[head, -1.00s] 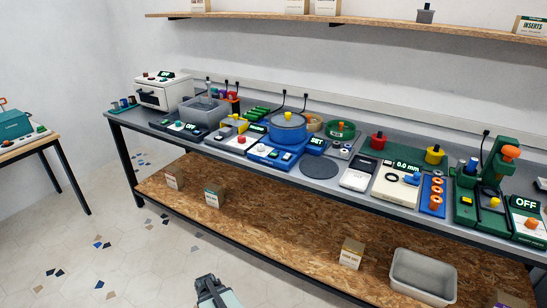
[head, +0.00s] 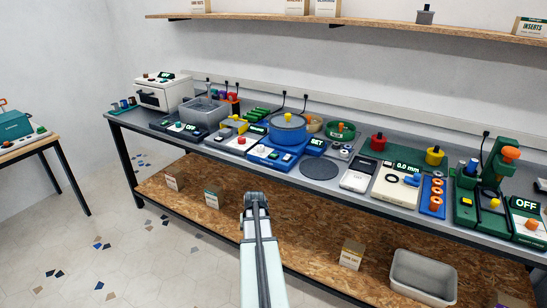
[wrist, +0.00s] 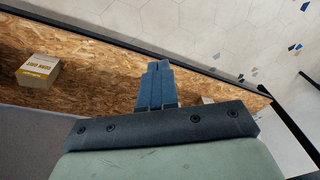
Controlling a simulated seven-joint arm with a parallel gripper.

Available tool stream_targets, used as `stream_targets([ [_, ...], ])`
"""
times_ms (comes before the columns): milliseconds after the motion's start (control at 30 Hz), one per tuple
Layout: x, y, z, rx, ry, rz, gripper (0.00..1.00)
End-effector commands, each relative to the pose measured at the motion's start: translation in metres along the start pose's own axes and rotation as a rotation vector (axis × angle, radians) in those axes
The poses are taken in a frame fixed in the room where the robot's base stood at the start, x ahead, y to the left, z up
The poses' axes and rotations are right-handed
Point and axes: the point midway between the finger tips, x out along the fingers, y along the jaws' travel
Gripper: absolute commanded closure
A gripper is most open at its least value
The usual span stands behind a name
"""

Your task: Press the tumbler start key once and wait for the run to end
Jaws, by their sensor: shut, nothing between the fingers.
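In the head view, a blue round drum with a yellow lid knob, which looks like the tumbler (head: 288,130), stands on the bench. A blue control panel (head: 268,154) with a pale round knob and small keys lies at its front. A dark display reading SET (head: 317,143) is at its right. The keys are too small to tell which is the start key. My gripper (wrist: 157,65) shows in the wrist view, shut and empty, with the lower shelf behind it. In the head view my arm reaches up in front of the bench, apart from the tumbler.
The grey bench (head: 225,150) holds several devices: a white oven (head: 160,94), a grey tank (head: 204,111), a dark round pad (head: 320,169) and a green press (head: 495,170). The wooden lower shelf (head: 300,225) carries cartons (head: 351,254) and a grey bin (head: 424,278). An upper shelf (head: 370,23) runs along the wall.

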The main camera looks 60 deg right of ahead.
Motion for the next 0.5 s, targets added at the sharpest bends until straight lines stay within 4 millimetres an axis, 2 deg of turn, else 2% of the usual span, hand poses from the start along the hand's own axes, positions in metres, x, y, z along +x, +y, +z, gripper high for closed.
stream_targets([
  [33,-0.012,0.011,-0.018,0.02,0.025,-0.004,1.0],
  [100,-0.028,0.023,-0.036,0.044,0.055,-0.012,1.0],
  [267,-0.069,0.051,-0.077,0.096,0.127,-0.03,1.0],
  [500,-0.136,0.091,-0.133,0.162,0.236,-0.062,1.0],
])
